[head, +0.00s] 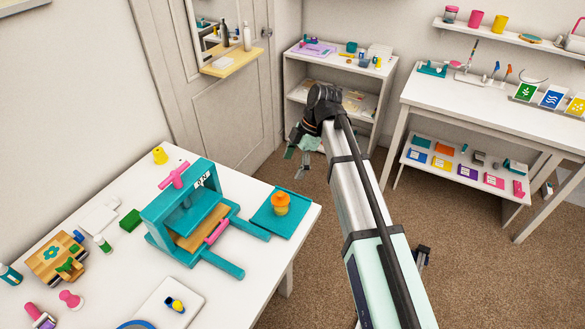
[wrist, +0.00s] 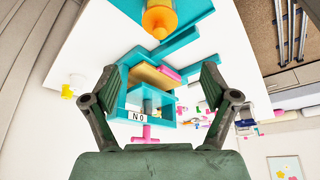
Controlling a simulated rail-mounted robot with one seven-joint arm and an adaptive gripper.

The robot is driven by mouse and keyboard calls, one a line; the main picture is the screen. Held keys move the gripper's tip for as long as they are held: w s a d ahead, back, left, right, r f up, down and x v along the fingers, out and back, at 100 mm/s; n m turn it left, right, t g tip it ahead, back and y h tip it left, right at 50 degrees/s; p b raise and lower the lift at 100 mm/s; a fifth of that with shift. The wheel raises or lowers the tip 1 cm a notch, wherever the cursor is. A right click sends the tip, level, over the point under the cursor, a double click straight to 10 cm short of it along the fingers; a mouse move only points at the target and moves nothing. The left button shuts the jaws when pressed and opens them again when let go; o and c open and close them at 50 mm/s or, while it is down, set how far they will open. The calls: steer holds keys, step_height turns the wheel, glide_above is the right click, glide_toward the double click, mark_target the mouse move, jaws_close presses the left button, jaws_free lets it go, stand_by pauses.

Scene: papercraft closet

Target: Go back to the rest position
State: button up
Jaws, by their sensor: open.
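My gripper (head: 296,163) hangs over the brown carpet past the right end of the white craft table, partly hidden behind my arm in the head view. In the wrist view my gripper (wrist: 165,85) has its two green fingers spread wide, with nothing between them. The wrist view looks toward the table, where the teal press (wrist: 160,105) and the orange-topped piece (wrist: 159,18) show beyond the fingers. My arm reaches up from the bottom right of the head view to the middle.
The white table (head: 262,305) at left holds the teal press (head: 165,215), an orange jar (head: 281,203) on a teal plate and small tools. A low white shelf (head: 290,75) stands behind my gripper. A white workbench (head: 430,92) is at right. Carpet (head: 475,285) is clear between them.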

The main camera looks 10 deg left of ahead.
steer(key=shift+f, duration=0.1)
steer(key=s+d+f+m+t+h, duration=0.2)
steer(key=s+d+f+m, duration=0.1)
steer(key=d+f+m, duration=1.2)
steer(key=s+d+f+m+h, duration=0.1)
steer(key=s+d+f+m, duration=0.5)
steer(key=d, duration=0.4)
steer(key=s+d+f+m+h, duration=0.1)
steer(key=s+d+f+m, duration=0.3)
steer(key=d+f, duration=0.4)
steer(key=s+f+g, duration=0.3)
steer(key=s+f, duration=0.5)
steer(key=s, duration=0.6)
steer(key=s+f+g, duration=0.3)
steer(key=s+f, duration=0.6)
steer(key=s, duration=0.6)
steer(key=shift+d+f, duration=0.15)
steer(key=shift+d, duration=0.25)
